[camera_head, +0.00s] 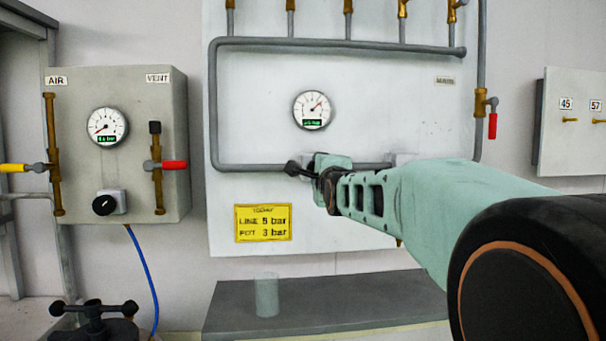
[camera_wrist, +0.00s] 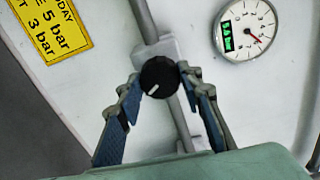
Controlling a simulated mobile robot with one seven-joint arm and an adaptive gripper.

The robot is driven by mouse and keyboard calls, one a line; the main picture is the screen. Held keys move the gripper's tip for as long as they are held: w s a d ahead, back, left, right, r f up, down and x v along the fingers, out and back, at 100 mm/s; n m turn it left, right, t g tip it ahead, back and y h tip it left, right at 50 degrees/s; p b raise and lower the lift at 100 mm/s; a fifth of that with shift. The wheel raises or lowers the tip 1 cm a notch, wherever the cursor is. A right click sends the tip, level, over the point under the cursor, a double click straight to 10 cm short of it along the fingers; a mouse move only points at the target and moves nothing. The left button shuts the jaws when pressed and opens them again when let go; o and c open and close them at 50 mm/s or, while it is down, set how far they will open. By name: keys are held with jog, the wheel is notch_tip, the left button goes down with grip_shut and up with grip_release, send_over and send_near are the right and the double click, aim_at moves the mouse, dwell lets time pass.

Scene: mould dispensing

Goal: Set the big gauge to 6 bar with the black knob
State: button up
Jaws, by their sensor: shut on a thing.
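The big gauge (camera_head: 312,110) is a round white dial on the white panel, with a red needle and a green display. In the head view its needle points up and right; its digits are too small to read surely. It also shows in the wrist view (camera_wrist: 246,29). The black knob (camera_wrist: 159,77) sits on a pale block on the grey pipe; its white mark points down and left in the wrist view. My gripper (camera_wrist: 160,82) is shut on the knob, a finger on each side. In the head view my gripper (camera_head: 308,169) reaches the lower pipe and largely hides the knob.
A yellow card (camera_head: 263,223) under the pipe appears to read line 5 bar, pot 3 bar. A grey box (camera_head: 115,190) at left carries a small gauge (camera_head: 107,126), another black knob (camera_head: 104,205) and valves. A clear cup (camera_head: 267,296) stands on the dark bench (camera_head: 340,300).

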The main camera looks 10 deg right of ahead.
dwell(0.4)
jog(key=o, duration=1.1)
